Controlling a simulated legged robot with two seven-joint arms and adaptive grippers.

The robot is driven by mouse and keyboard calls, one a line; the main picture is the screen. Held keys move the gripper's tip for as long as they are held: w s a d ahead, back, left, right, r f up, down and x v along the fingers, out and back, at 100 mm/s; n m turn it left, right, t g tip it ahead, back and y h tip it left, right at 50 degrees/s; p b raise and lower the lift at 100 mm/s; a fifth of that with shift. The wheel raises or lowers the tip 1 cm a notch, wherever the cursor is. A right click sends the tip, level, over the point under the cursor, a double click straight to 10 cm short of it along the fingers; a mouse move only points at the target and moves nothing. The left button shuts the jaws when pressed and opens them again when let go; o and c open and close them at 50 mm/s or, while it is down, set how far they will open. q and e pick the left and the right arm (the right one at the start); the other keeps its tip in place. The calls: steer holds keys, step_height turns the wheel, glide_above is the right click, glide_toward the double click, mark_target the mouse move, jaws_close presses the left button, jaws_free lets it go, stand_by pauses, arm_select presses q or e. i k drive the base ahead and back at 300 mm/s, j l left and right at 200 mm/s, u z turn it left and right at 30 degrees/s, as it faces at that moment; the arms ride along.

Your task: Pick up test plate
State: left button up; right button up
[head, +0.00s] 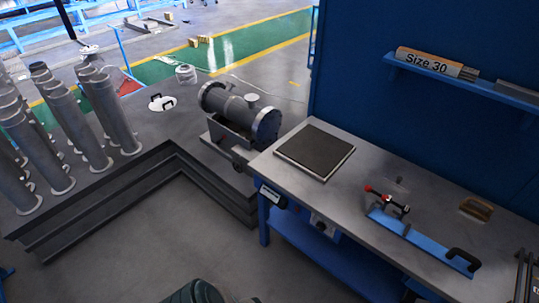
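Nothing here is labelled as the test plate, and I cannot tell for certain which thing it is. A round white plate (161,102) with black handles lies on the grey surface at the upper left, left of the flanged shell. A long blue plate (425,241) with a black handle and a red-tipped clamp lies on the workbench at the right. The dark grey flanged shell (240,112) lies on its side in a stand behind the bench's left end. Neither of my grippers is in view.
The workbench (379,172) has a dark square mat (315,151) at its left end and a wooden-handled brush (477,209) at the right. Several grey flanged pipes (75,130) stand upright at the left. A blue shelf (470,82) hangs above. The floor (150,250) is clear.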

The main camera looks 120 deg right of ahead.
mark_target(399, 182)
steer(key=z, duration=5.1)
